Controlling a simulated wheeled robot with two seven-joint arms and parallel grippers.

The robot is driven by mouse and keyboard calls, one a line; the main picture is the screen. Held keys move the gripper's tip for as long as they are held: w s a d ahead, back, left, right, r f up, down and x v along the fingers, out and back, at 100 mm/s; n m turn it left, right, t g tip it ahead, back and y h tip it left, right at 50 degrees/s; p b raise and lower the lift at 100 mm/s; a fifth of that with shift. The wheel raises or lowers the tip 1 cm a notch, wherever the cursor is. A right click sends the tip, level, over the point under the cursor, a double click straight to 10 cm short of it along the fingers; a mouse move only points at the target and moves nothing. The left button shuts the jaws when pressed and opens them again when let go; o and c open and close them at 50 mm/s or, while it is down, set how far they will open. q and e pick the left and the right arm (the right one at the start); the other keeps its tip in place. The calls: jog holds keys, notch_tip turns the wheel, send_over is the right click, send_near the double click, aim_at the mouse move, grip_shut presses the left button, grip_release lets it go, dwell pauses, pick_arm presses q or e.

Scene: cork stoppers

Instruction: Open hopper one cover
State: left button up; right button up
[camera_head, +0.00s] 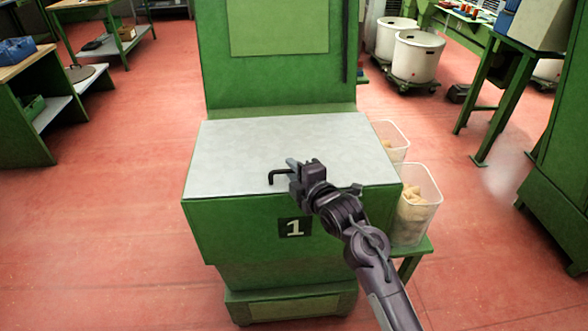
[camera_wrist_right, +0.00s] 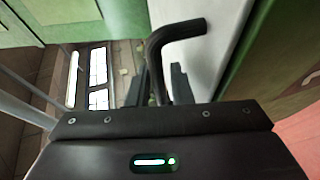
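Hopper one (camera_head: 235,235) is a green box with a black "1" plate (camera_head: 295,228) on its front. Its flat light-grey cover (camera_head: 235,150) lies closed over the top. A bent black handle (camera_head: 279,174) stands up near the cover's front edge. My right gripper (camera_head: 293,168) is at the handle's right part. In the right wrist view the handle (camera_wrist_right: 160,50) runs down between the two narrow fingers (camera_wrist_right: 163,85), close to both. Whether they press on it I cannot tell. My left gripper is in neither view.
A tall green panel (camera_head: 280,80) rises behind the cover. Clear bins (camera_head: 418,200) with light-coloured contents stand on a shelf at the hopper's right. White drums (camera_head: 416,58) and a green-legged table (camera_head: 497,100) are farther right. The red floor to the left is free.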

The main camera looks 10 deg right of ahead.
grip_shut()
